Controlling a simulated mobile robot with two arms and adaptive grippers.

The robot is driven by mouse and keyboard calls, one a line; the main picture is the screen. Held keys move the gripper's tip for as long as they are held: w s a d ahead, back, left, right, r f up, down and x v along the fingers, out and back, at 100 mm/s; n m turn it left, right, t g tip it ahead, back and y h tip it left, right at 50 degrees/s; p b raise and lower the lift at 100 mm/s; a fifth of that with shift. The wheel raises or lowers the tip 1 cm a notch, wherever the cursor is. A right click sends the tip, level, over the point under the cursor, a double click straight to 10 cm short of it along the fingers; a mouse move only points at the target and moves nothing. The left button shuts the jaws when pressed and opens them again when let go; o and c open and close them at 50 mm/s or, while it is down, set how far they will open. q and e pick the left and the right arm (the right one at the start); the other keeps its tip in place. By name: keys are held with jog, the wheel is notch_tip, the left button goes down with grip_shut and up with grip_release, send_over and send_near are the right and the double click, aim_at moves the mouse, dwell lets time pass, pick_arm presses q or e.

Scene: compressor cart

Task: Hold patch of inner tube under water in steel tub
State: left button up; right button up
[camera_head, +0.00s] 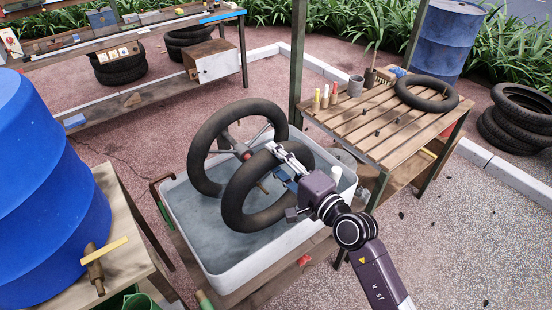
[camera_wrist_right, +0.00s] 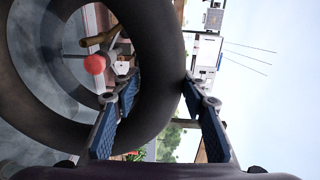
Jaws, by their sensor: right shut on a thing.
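The steel tub (camera_head: 215,279) stands on a wooden stand and holds water. A black inner tube (camera_head: 233,208) stands tilted in the tub, its lower part at the water. My right gripper (camera_head: 274,149) is shut on the upper rim of this tube. In the right wrist view the tube (camera_wrist_right: 163,60) passes between the two blue-padded fingers of the gripper (camera_wrist_right: 160,95). I cannot make out a patch on it. A second black ring (camera_head: 205,135) stands behind, around grey spokes and a red hub (camera_head: 246,154). My left gripper is not in view.
A slatted table (camera_head: 385,150) at right carries bottles, a cup and another tube (camera_head: 425,94). A blue barrel (camera_head: 45,190) stands close at left. Tyres (camera_head: 515,120) are stacked at far right. Paved ground at lower right is clear.

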notch_tip(320, 180, down, 9)
jog(key=b, duration=0.7)
jog(key=shift+f, duration=0.15)
dwell(3.2)
notch_tip(320, 180, up, 18)
jog(key=p, duration=1.6)
jog(key=shift+p, duration=0.35)
dwell(0.8)
